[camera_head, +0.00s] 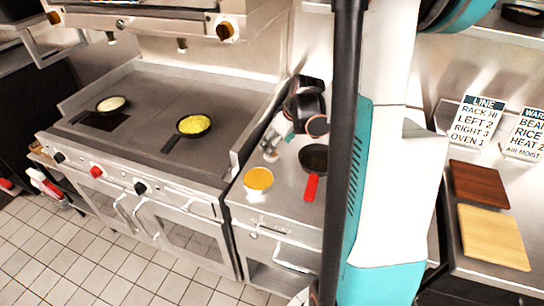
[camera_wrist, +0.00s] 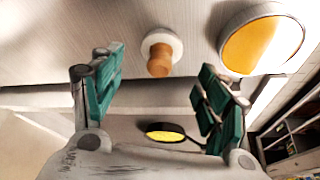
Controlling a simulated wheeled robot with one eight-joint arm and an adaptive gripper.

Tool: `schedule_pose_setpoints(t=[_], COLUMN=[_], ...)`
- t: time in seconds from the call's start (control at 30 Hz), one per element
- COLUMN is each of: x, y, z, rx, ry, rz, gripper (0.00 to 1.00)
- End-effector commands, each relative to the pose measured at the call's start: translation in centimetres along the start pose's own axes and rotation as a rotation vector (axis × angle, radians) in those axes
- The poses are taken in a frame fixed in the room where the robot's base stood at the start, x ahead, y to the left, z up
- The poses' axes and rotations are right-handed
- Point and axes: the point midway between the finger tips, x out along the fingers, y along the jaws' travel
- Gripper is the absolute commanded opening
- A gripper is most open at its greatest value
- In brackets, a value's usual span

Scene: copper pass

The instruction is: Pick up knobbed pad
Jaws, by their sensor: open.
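The knobbed pad (camera_wrist: 161,50) shows in the wrist view as a white disc with an orange-brown wooden knob. It lies on the steel counter, beyond and between my fingertips in the picture, and nothing grips it. My gripper (camera_wrist: 160,72) is open and empty, with a teal-padded finger on each side. In the head view my gripper (camera_head: 272,140) is low over the counter, behind the yellow-topped round container (camera_head: 258,179). I cannot clearly make out the pad in the head view.
The yellow-topped container (camera_wrist: 262,46) is close to the right finger in the wrist view. A red-handled pan (camera_head: 313,158) stands right of my gripper. The griddle (camera_head: 150,115) holds a pan of yellow food (camera_head: 194,125) and another pan (camera_head: 111,104). Two boards (camera_head: 493,236) lie at right.

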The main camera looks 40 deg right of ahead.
Motion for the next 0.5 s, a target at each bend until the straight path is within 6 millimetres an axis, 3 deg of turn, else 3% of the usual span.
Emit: schedule_pose_setpoints(t=[0.17, 0.5], x=[0.9, 5.3], y=[0.0, 0.0], z=[0.0, -0.2], rx=[0.001, 0.000], ry=[0.000, 0.000], rz=[0.000, 0.000], gripper=[0.69, 0.69])
